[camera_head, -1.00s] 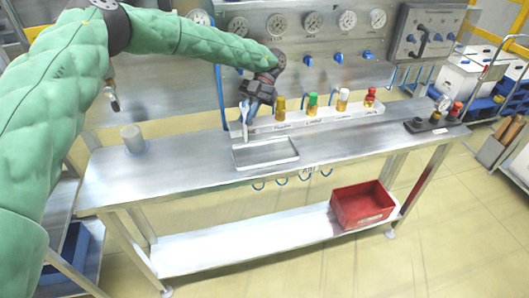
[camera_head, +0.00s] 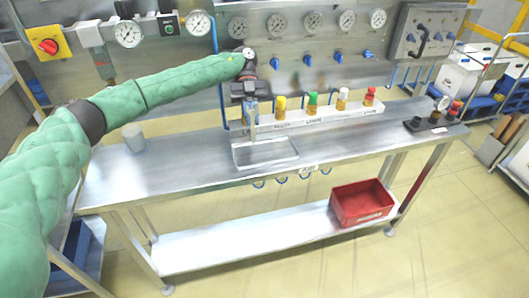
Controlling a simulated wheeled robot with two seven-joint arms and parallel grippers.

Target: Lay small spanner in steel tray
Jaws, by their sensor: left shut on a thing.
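My left gripper (camera_head: 251,100) points down over the back left part of the steel tray. It is shut on the small spanner (camera_head: 254,128), a thin grey piece that hangs roughly upright from the fingers. The spanner's lower end is over the tray; I cannot tell whether it touches the tray floor. The steel tray (camera_head: 276,153) is a shallow, shiny rectangle on the bench top. No other thing shows in it. My right gripper is out of view.
A white rack (camera_head: 325,117) with several coloured-cap bottles stands just behind the tray. A grey cylinder (camera_head: 133,137) stands at the left of the steel bench (camera_head: 190,165). A red crate (camera_head: 362,204) sits on the lower shelf. The bench's front middle is clear.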

